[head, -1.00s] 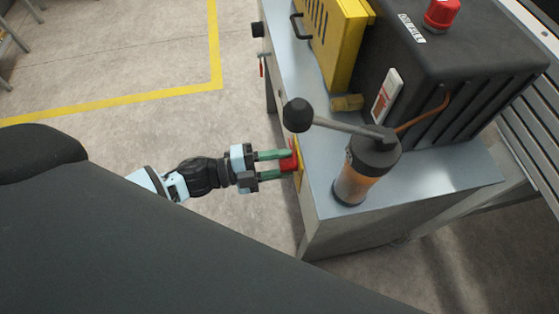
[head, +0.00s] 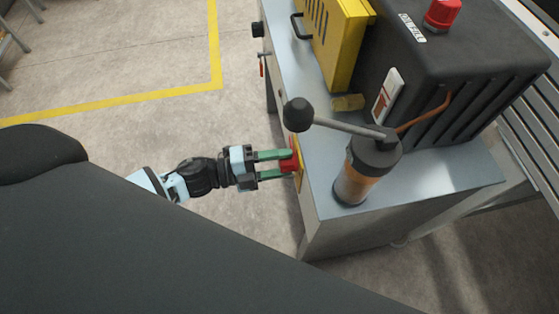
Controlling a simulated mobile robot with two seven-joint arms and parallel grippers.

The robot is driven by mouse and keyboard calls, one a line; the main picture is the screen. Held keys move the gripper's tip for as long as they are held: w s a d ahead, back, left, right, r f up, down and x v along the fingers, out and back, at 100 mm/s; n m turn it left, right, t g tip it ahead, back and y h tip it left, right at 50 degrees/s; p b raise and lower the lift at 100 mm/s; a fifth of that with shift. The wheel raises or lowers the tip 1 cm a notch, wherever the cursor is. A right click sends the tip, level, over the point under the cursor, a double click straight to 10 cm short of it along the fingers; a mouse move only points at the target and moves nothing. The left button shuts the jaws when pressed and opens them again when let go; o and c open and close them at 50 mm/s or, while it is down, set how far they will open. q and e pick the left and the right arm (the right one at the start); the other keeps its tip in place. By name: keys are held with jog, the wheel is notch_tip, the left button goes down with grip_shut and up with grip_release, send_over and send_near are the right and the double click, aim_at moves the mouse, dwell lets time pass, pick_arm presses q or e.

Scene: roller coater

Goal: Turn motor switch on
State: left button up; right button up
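The motor switch (head: 291,160) is a red knob on a yellow plate (head: 298,172), on the side of the grey metal cabinet. My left gripper (head: 289,164) reaches it from the left. Its two green fingers are apart, with their tips at the red knob, one toward its upper side and one toward its lower side. Whether the fingers press on the knob is hard to see. The knob's face is partly hidden by the fingers. My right gripper is not in view.
On the cabinet top (head: 440,185) stand an orange and black cylinder with a lever (head: 360,175), a yellow box (head: 338,40) and a black ribbed unit (head: 450,75) with a red button (head: 441,14).

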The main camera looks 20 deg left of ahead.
pick_arm(q)
jog(key=shift+o, duration=1.1)
jog(key=v, duration=0.7)
jog(key=shift+s+a, duration=0.25)
jog(key=shift+a, duration=0.1)
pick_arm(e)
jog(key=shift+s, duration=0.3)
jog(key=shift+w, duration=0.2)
